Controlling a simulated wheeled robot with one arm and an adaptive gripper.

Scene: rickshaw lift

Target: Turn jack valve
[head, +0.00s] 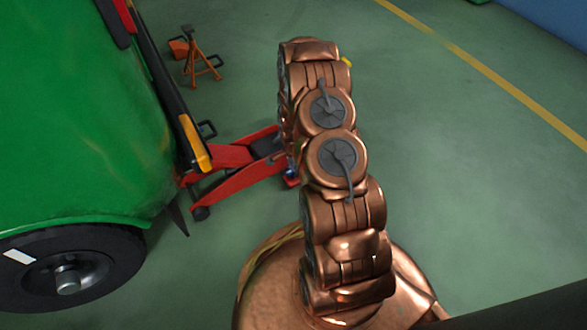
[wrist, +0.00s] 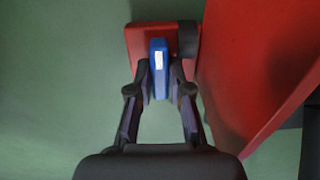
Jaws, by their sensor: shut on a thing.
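A red floor jack (head: 235,172) stands on the green floor beside the green vehicle, its front end at the vehicle's edge. In the wrist view the jack's red body (wrist: 262,70) fills the right side. The blue jack valve (wrist: 158,62), with a small white mark, sits at a red block in the upper middle; a bit of blue (head: 291,166) also shows in the head view. My gripper (wrist: 159,82) has a finger on each side of the blue valve and is shut on it. In the head view my copper-coloured arm hides the gripper and part of the jack.
The green vehicle (head: 75,110) with a black wheel (head: 105,268) takes up the left. An orange jack stand (head: 196,58) stands on the floor behind. The floor to the right is clear, with a yellow line (head: 480,67) across it.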

